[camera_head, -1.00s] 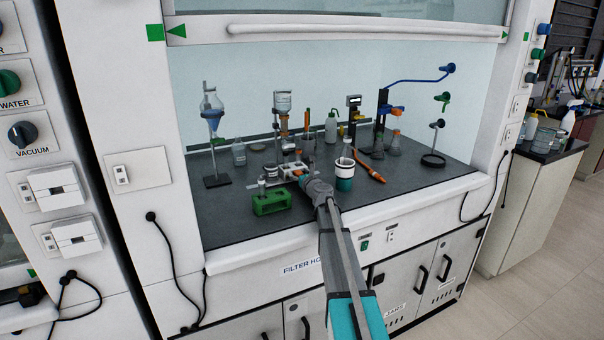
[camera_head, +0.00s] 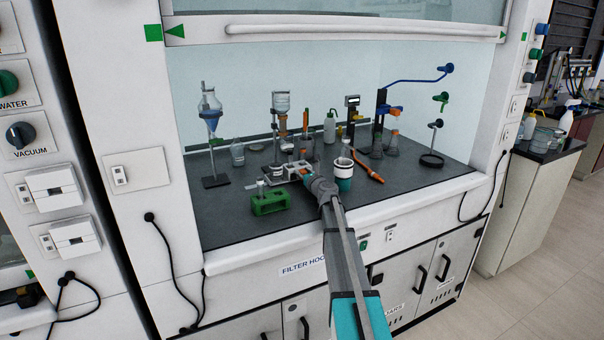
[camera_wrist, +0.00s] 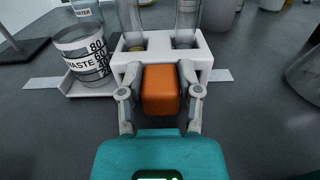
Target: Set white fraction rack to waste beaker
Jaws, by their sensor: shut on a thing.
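The white fraction rack (camera_wrist: 158,56) stands upright in the wrist view, with glass tubes in its holes and an orange block (camera_wrist: 160,90) on its near side. My gripper (camera_wrist: 160,95) is shut on this orange block. The waste beaker (camera_wrist: 84,56), clear with black graduation marks, is close at the rack's left, by a low white ledge (camera_wrist: 88,91). I cannot tell whether the beaker rests on the ledge or whether the rack touches the surface. In the head view my gripper (camera_head: 304,174) is at the small white rack (camera_head: 277,173), behind the green holder.
A green holder (camera_head: 270,203) stands near the front of the dark hood surface (camera_head: 226,222). A white and teal cup (camera_head: 343,175) is right of my gripper. The front left surface is clear.

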